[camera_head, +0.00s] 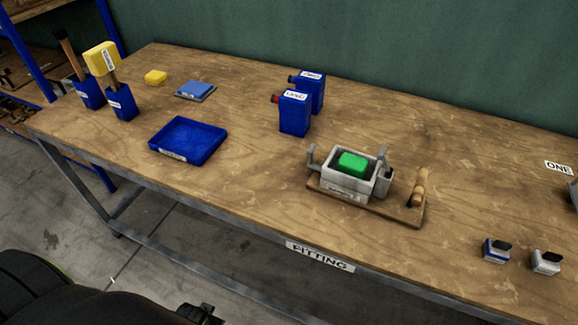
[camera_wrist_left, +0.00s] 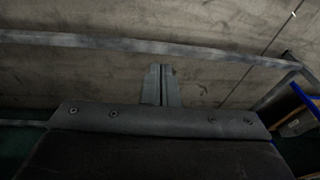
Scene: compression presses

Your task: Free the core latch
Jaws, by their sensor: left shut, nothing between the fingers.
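The press fixture is a grey open-topped box (camera_head: 345,184) on a wooden base board (camera_head: 400,212) near the table's front edge. A green block (camera_head: 352,161) sits in the box. A grey upright lever (camera_head: 312,156) stands at its left end and another (camera_head: 383,160) at its right end; I cannot tell which is the core latch or whether it is engaged. A wooden handle (camera_head: 420,186) stands at the board's right end. My left gripper (camera_wrist_left: 161,70) is shut and empty, away from the fixture. My right gripper is not in view.
Blue holders with wooden-handled tools (camera_head: 122,104) stand far left. Two small blocks (camera_head: 545,262) lie at right. Table around the fixture is clear.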

